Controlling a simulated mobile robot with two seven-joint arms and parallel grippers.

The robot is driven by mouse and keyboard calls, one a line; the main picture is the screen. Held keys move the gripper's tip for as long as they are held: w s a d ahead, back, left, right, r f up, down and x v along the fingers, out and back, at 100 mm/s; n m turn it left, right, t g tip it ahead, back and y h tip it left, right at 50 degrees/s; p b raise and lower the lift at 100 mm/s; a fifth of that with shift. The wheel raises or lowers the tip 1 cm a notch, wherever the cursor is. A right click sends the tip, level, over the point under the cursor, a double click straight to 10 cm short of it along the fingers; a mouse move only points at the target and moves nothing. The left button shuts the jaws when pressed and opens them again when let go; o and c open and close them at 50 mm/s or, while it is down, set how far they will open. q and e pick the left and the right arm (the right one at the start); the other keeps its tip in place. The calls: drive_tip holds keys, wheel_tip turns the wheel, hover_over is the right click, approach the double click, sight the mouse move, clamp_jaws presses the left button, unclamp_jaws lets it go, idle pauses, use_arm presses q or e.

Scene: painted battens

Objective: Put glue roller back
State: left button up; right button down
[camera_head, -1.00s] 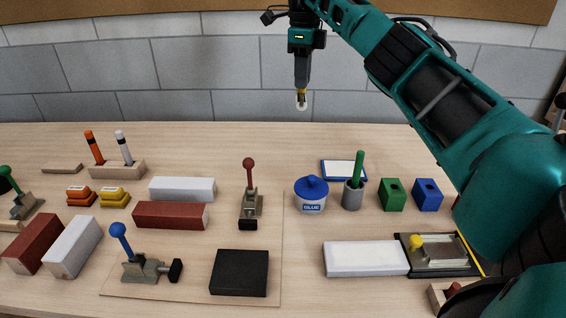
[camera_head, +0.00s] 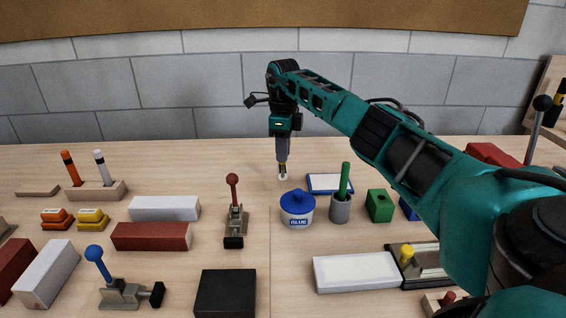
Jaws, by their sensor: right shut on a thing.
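My right gripper (camera_head: 283,158) points down over the back of the workbench, left of the blue-rimmed tray (camera_head: 330,183). It is shut on the glue roller (camera_head: 283,177), of which a small yellowish part and a white end show below the fingers. The rest of the roller is hidden in the jaws. The white end is just behind and above the blue-lidded glue pot (camera_head: 298,208); whether it touches the bench, I cannot tell. My left gripper is not in view.
A grey cup (camera_head: 341,208) with a green handle stands right of the pot, beside a green block (camera_head: 379,205). A red-knobbed clamp (camera_head: 235,215) stands to the left. A white block (camera_head: 355,272) lies in front. The bench behind the clamp is clear.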

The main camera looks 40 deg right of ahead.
drive_tip(key=shift+f, duration=1.9)
drive_tip(key=shift+f, duration=0.1)
drive_tip(key=c, duration=1)
unclamp_jaws()
wheel_tip(320, 180, up, 12)
drive_tip(key=shift+r, duration=0.15)
